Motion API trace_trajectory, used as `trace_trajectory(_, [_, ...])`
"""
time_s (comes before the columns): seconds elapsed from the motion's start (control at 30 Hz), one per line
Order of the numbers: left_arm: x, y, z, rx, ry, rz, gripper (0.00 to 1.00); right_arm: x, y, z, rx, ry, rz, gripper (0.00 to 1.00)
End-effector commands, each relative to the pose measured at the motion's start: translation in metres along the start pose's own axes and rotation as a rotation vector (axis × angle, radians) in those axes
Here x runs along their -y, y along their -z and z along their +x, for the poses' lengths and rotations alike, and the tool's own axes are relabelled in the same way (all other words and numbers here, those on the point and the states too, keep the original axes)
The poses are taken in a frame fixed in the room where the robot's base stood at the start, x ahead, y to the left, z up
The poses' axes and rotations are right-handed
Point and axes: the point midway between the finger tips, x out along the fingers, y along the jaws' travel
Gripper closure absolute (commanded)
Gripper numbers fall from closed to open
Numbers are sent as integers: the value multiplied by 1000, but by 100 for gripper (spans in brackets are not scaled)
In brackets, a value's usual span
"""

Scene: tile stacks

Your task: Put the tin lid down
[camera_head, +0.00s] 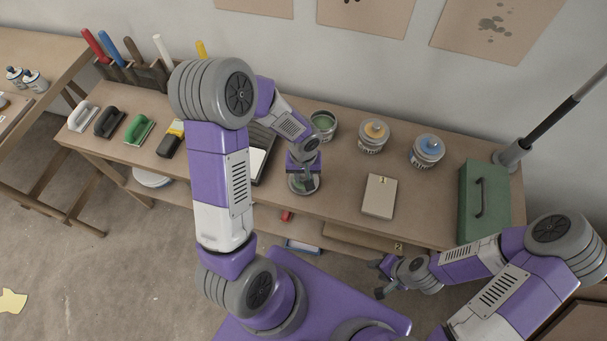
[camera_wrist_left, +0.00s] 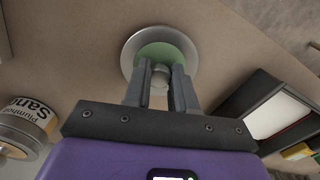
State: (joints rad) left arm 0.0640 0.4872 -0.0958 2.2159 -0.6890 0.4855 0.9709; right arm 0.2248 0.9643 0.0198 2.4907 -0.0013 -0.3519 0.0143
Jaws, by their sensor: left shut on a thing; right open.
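The tin lid (camera_head: 303,187) is a round grey-rimmed disc with a green middle and a small knob. It is near the front edge of the bench in the head view, and it fills the top middle of the left wrist view (camera_wrist_left: 136,42). My left gripper (camera_head: 303,172) is shut on the lid's knob; its fingers show in the left wrist view (camera_wrist_left: 160,78). I cannot tell whether the lid touches the bench top. An open tin with green inside (camera_head: 323,126) stands behind it. My right gripper (camera_head: 381,279) is open and empty, in front of the bench.
Tins with a yellow lid (camera_head: 373,136) and a blue lid (camera_head: 427,151) stand at the back right of the bench (camera_head: 335,193). A beige box (camera_head: 380,196) and a green case (camera_head: 484,203) lie right of the lid. A dark tray (camera_wrist_left: 264,109) is on the other side.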

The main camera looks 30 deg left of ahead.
Motion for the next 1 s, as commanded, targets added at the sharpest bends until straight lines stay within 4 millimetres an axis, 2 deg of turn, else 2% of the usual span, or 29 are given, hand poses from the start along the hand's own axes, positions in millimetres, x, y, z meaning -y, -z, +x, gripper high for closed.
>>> trace_trajectory(0.03, [0, 0, 2, 0, 0, 0, 71, -1, 0, 2, 0, 0, 0, 57])
trace_trajectory(0.2, [0, 0, 1, 0, 0, 0, 49, 0, 0, 1, 0, 0, 0, 57])
trace_trajectory(0.57, [0, 0, -4, 0, 0, -1, 49, 1, 0, -4, 0, 0, 0, 57])
trace_trajectory(0.67, [0, 1, -19, -4, -2, -2, 49, 4, 0, -9, 0, 0, 0, 57])
trace_trajectory(1.0, [0, 1, -93, -3, -1, -1, 49, 12, -1, -33, 0, 0, 0, 57])
